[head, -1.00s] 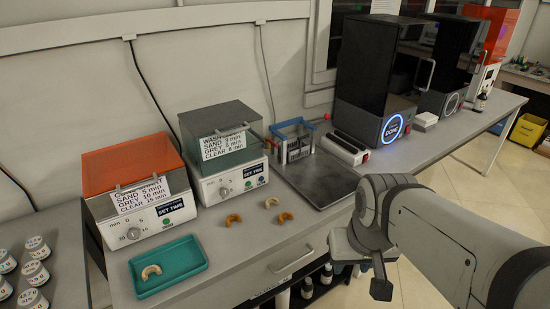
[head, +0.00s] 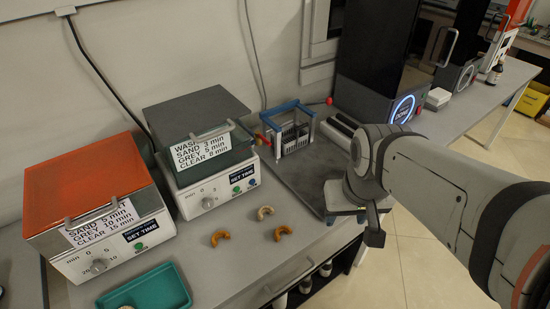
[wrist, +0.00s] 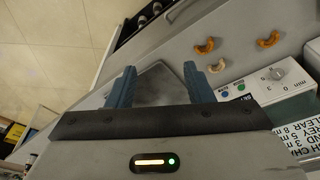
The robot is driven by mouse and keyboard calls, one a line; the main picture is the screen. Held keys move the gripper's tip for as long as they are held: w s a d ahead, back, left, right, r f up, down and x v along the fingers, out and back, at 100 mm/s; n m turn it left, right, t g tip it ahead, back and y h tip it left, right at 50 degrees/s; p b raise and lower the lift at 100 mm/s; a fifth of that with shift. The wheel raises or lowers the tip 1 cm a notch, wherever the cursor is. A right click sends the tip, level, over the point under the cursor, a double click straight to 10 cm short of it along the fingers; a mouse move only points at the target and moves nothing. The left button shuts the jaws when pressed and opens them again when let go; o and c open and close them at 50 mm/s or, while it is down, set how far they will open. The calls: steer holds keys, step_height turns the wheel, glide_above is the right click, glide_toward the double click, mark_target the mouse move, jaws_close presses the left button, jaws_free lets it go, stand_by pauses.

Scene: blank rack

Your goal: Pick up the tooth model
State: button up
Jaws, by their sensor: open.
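Three loose arch-shaped tooth models lie on the grey bench: an orange-brown one (head: 220,238), a second orange-brown one (head: 283,232) and a beige one (head: 264,212). Another pale model (head: 127,307) shows only its edge in the teal tray (head: 112,298). My gripper (wrist: 159,72) is open and empty, its two blue fingers spread in the wrist view. In the head view my gripper (head: 345,218) is right of the loose models, apart from them. The wrist view shows the three loose models beyond the right finger: orange-brown (wrist: 204,46), orange-brown (wrist: 269,39) and beige (wrist: 217,66).
An orange-lidded box (head: 90,190) and a grey-lidded box (head: 205,135) stand behind the models. A blue-framed rack (head: 290,128) and a dark plate (head: 308,172) are at the back right. A black machine (head: 380,60) stands farther right. The bench around the loose models is clear.

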steer(key=o, duration=0.6)
steer(key=w+a+f+n, duration=0.1)
steer(key=w, duration=0.1)
steer(key=w+a+f+n+g, duration=0.1)
steer(key=w, duration=0.1)
steer(key=w+a+f, duration=0.1)
steer(key=w+f, duration=0.1)
steer(key=w, duration=0.1)
steer(key=shift+a+n+p, duration=0.3)
steer(key=shift+n+p, duration=0.1)
steer(key=shift+c, duration=0.2)
steer(key=n+g, duration=0.2)
steer(key=n, duration=0.2)
glide_above(281, 234)
step_height(281, 234, down, 9)
steer(key=shift+f+p, duration=0.55)
steer(key=shift+f, duration=3.35)
